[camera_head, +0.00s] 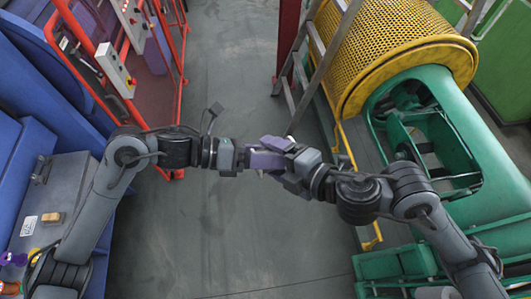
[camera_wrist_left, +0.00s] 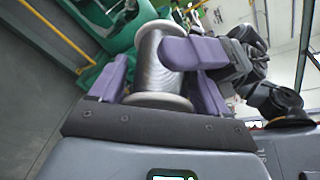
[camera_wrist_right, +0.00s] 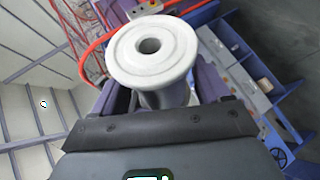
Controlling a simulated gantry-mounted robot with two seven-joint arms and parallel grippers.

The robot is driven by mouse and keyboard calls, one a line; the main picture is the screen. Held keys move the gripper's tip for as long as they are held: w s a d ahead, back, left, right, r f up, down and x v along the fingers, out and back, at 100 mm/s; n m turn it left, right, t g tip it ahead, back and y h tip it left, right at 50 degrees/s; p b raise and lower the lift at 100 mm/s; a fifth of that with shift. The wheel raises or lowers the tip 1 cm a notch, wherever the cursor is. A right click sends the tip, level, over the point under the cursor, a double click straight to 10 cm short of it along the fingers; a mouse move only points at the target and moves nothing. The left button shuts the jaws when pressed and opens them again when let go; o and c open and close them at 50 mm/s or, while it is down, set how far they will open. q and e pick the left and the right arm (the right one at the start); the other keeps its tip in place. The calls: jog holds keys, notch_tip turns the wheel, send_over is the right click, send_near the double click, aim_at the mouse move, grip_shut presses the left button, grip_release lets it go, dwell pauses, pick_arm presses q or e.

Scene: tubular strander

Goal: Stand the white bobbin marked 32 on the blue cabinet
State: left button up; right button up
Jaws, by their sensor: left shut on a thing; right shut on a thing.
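A white bobbin (camera_wrist_left: 160,62) wound with grey wire is held in the air between my two grippers. Its round white flange with a central hole faces the camera in the right wrist view (camera_wrist_right: 128,62). No number is readable on it. My left gripper (camera_head: 262,160) is shut on the bobbin, with purple fingers on either side of it. My right gripper (camera_head: 284,148) is shut on it from the opposite side. In the head view the fingers hide nearly all of the bobbin. A blue cabinet with a grey top (camera_head: 68,185) stands at the left, partly behind my left arm.
Small coloured things (camera_head: 14,259) lie at the lower left edge. A red frame with control boxes (camera_head: 113,70) stands at the upper left. A green machine (camera_head: 470,135) with a yellow mesh guard (camera_head: 400,45) and a ladder fills the right. Grey floor (camera_head: 235,70) between is clear.

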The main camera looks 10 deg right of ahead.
pick_arm(q)
jog(key=shift+w+a+f, duration=0.1)
jog(key=shift+w+a, duration=0.05)
jog(key=shift+c, duration=1.1)
pick_arm(e)
jog(key=shift+r, duration=0.2)
pick_arm(q)
jog(key=c, duration=0.3)
pick_arm(e)
jog(key=o, duration=1.5)
jog(key=shift+f, duration=0.1)
